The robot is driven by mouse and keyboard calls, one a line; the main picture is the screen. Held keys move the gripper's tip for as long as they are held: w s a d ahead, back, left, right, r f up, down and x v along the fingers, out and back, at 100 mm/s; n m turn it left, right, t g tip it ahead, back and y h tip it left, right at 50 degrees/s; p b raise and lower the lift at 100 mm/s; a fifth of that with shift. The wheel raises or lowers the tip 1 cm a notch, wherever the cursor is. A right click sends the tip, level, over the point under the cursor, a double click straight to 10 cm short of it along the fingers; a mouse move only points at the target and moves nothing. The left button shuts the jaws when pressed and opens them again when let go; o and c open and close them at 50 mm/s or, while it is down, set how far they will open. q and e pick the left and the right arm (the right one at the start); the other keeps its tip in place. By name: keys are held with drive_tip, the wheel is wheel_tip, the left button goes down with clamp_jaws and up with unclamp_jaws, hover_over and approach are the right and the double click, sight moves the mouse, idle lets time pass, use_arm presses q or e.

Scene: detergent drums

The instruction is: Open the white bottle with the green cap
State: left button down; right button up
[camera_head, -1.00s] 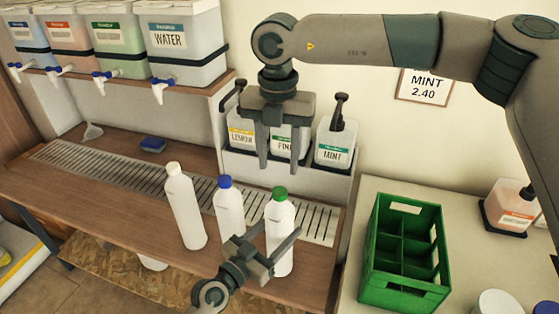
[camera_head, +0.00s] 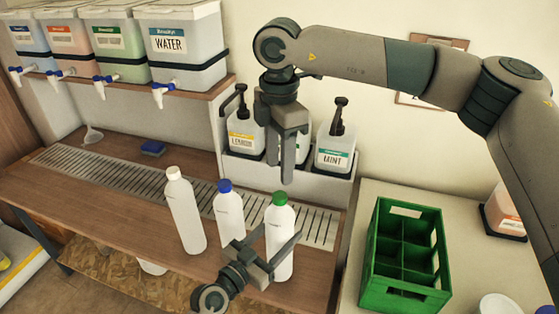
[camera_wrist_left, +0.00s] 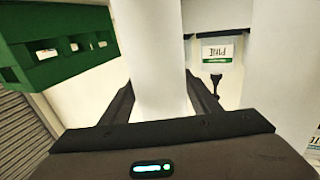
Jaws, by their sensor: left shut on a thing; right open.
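The white bottle with the green cap (camera_head: 280,210) stands upright on the wooden counter, at the right end of a row of bottles. Its green cap (camera_head: 279,198) is on its top. My left gripper (camera_head: 272,247) is shut on this bottle's body from the front; the left wrist view shows the white body (camera_wrist_left: 157,60) between the fingers. My right gripper (camera_head: 282,165) hangs fingers down, above and behind the green cap, apart from it. It is open and empty, seen nearly edge-on.
A blue-capped bottle (camera_head: 229,208) and a white-capped bottle (camera_head: 184,210) stand to the left. Pump jugs (camera_head: 335,148) sit on a ledge behind. A green crate (camera_head: 405,293) stands to the right. Drums with taps (camera_head: 181,50) line the upper-left shelf.

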sight(280, 195)
drive_tip(key=shift+f, duration=0.15)
drive_tip(key=shift+f, duration=3.85)
clamp_jaws()
